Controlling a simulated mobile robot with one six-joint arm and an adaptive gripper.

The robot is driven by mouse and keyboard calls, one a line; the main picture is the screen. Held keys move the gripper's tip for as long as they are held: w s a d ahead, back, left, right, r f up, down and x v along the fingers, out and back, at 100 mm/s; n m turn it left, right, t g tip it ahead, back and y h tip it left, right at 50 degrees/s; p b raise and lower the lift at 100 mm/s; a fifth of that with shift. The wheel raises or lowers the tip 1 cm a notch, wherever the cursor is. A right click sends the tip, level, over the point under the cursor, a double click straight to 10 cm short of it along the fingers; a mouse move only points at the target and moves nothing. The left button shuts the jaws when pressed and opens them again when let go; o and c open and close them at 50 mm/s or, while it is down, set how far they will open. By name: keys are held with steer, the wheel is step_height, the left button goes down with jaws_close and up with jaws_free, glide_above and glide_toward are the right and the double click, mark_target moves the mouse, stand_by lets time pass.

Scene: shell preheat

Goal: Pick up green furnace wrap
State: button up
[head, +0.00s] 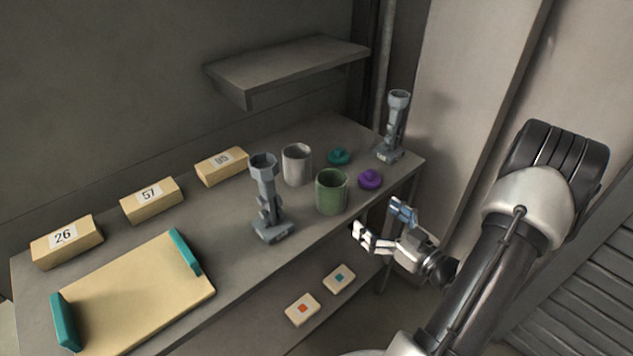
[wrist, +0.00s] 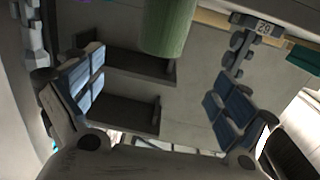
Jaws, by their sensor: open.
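The green furnace wrap (head: 331,194) is an upright, open-topped green cylinder near the front edge of the grey table (head: 226,268). In the wrist view the green wrap (wrist: 168,27) shows at the top middle, cut off by the frame edge. My gripper (head: 382,224) is open and empty, off the table's front edge, to the right of the wrap and apart from it. In the wrist view its two blue-padded fingers (wrist: 155,100) are spread wide, with the wrap beyond them.
A grey-white cylinder (head: 296,164) stands behind the wrap. A grey stand (head: 267,200) is left of it, another (head: 394,128) at back right. Purple (head: 370,179) and teal (head: 338,156) knobbed pieces lie close by. A tan tray (head: 135,295) and numbered blocks are left.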

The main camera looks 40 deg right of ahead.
mark_target(344, 189)
steer(key=w+b, duration=0.2)
steer(key=w, duration=0.9)
steer(key=shift+w+r, duration=0.15)
steer(key=shift+w, duration=0.1)
steer(key=w+b, duration=0.1)
steer(key=w, duration=0.4)
steer(key=shift+a+b, duration=0.2)
steer(key=shift+b, duration=0.15)
steer(key=shift+w, duration=0.2)
steer(key=shift+c, duration=0.2)
steer(key=c, duration=1.1)
